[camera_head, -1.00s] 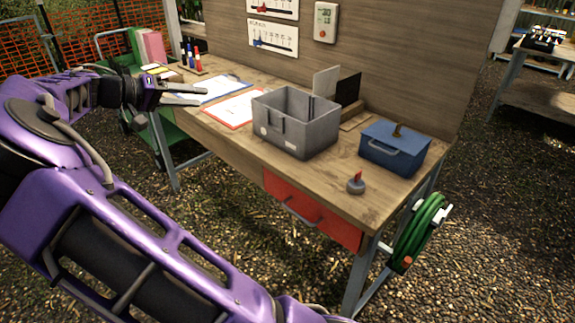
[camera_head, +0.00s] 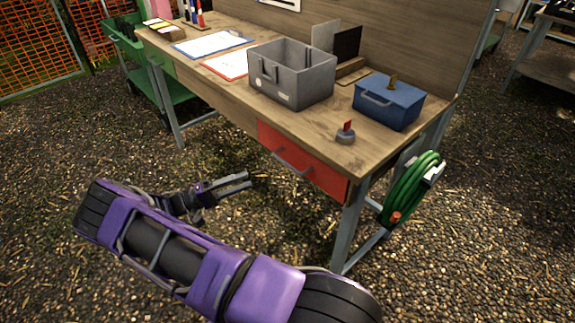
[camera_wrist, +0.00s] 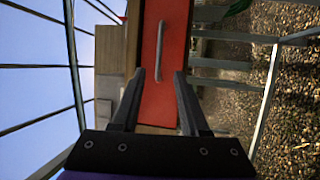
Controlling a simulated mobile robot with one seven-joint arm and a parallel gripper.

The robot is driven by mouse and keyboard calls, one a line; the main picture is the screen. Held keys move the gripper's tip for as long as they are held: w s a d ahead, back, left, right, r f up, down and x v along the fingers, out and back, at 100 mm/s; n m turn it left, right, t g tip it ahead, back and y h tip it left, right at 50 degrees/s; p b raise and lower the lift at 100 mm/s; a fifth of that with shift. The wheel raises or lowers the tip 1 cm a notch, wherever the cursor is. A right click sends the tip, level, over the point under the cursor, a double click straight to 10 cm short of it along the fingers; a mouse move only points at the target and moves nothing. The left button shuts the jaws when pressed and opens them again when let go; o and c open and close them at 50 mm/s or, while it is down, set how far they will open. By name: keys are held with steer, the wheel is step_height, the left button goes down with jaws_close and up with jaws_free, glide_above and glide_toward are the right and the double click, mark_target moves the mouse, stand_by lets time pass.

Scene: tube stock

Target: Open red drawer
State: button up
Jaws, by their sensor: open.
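The red drawer (camera_head: 315,172) sits under the front edge of the wooden workbench, and it looks shut. Its grey bar handle (camera_head: 291,163) runs along its front. In the wrist view the red drawer front (camera_wrist: 166,110) appears upright and turned, with the handle (camera_wrist: 160,52) beyond the fingertips. My gripper (camera_head: 244,184) is open and empty, in the air in front of and to the left of the drawer, apart from the handle. In the wrist view my gripper's two fingers (camera_wrist: 160,76) frame the lower part of the drawer front.
On the workbench (camera_head: 205,98) stand a grey bin (camera_head: 300,90), a blue box (camera_head: 385,107) and a small red-topped object (camera_head: 346,133). A green hose reel (camera_head: 410,190) hangs at the bench's right end. A green cart (camera_head: 125,45) stands at left. Gravel before the bench is clear.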

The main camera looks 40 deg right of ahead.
mark_target(287, 163)
steer(key=x, duration=1.4)
steer(key=shift+s+d, duration=0.1)
steer(key=shift+d, duration=0.05)
jaws_close()
stand_by(0.8)
